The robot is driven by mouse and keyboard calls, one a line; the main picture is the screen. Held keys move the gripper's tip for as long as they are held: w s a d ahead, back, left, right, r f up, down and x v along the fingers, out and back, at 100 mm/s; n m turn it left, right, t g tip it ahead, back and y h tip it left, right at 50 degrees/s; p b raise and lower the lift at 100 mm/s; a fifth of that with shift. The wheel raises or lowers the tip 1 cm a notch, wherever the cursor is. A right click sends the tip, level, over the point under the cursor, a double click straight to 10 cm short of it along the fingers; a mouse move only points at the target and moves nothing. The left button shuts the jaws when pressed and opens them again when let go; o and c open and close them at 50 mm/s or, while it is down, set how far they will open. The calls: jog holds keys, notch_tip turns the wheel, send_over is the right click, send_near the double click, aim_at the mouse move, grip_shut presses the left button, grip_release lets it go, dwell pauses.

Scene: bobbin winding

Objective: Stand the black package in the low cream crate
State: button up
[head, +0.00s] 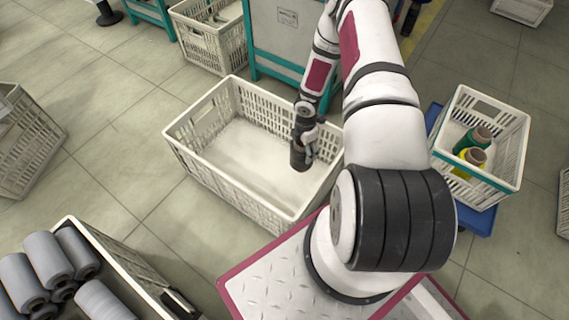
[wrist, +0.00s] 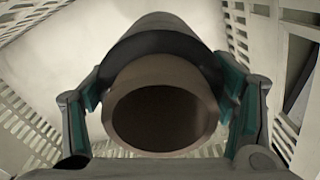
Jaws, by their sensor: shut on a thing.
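The black package (head: 299,156) is a dark cylinder on a brown tube. It hangs roughly upright beneath my gripper (head: 306,133), inside the low cream crate (head: 222,192), toward its right side. In the wrist view the package (wrist: 160,45) shows its brown tube end (wrist: 160,75) facing the camera, with the dark winding beyond it. My gripper's teal-padded fingers (wrist: 165,95) are shut on it from both sides. The crate's pale floor and slatted walls show around it. Whether the package's lower end touches the crate floor I cannot tell.
The cream crate's floor is otherwise bare where visible. A crate with green and yellow packages (head: 476,150) stands at right on a blue base. A bin of grey packages (head: 72,255) is at lower left. A teal-framed cabinet (head: 287,30) stands behind the cream crate.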

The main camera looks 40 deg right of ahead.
notch_tip(320, 180, down, 8)
jog(key=b, duration=0.3)
jog(key=shift+f, duration=0.15)
jog(key=o, duration=1.4)
jog(key=shift+f+b, duration=0.1)
jog(key=shift+b, duration=0.2)
